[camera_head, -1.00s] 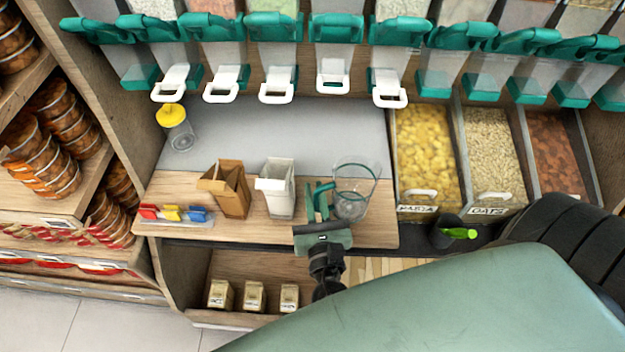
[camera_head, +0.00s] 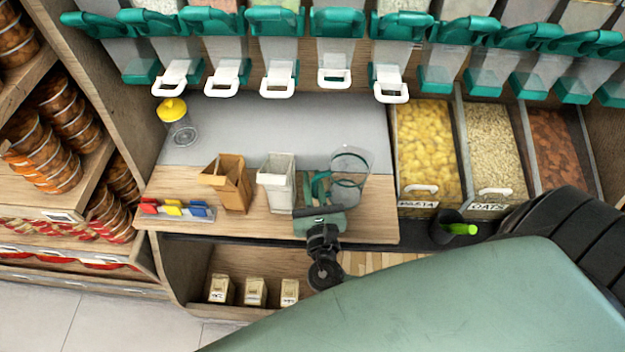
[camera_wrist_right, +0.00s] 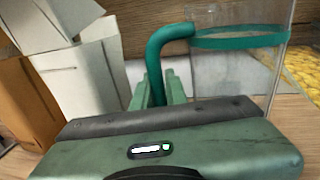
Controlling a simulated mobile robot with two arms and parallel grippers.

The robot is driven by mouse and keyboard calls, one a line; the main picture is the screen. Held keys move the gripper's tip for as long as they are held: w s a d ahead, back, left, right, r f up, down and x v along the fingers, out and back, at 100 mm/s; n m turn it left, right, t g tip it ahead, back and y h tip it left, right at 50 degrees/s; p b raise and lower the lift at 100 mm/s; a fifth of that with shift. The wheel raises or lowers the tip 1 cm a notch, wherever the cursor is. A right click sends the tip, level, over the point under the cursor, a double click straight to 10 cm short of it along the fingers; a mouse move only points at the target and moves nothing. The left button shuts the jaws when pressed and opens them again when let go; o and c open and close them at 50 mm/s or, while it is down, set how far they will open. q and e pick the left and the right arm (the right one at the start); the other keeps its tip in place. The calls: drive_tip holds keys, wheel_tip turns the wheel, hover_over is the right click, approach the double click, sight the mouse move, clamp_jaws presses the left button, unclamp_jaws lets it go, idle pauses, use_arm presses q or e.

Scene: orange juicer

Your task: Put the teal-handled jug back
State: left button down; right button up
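The clear jug (camera_head: 350,180) with a teal handle and teal band is at the right of the wooden counter. It also shows in the wrist view (camera_wrist_right: 232,70), its base hidden behind my gripper. My right gripper (camera_head: 317,187) reaches over the counter's front edge from below. In the wrist view its two fingers (camera_wrist_right: 158,90) are close together on either side of the teal handle (camera_wrist_right: 165,42), closed on it. The jug looks nearly upright. I cannot tell whether its base touches the counter. My left gripper is not in view.
A brown carton (camera_head: 233,187) and a white carton (camera_head: 279,186) stand left of the jug. A yellow-lidded jar (camera_head: 178,125) stands behind on a grey mat (camera_head: 290,125), otherwise clear. Dispensers (camera_head: 278,50) hang above. Pasta (camera_head: 426,135) and oats (camera_head: 490,145) bins sit right.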

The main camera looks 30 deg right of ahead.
drive_tip(key=o, duration=0.3)
drive_tip(key=shift+r, duration=0.15)
drive_tip(key=shift+s+a, duration=0.15)
drive_tip(key=shift+s, duration=0.2)
drive_tip(key=b+v, duration=0.1)
drive_tip(key=v, duration=1)
drive_tip(key=shift+s+b, duration=0.15)
drive_tip(key=shift+b, duration=0.15)
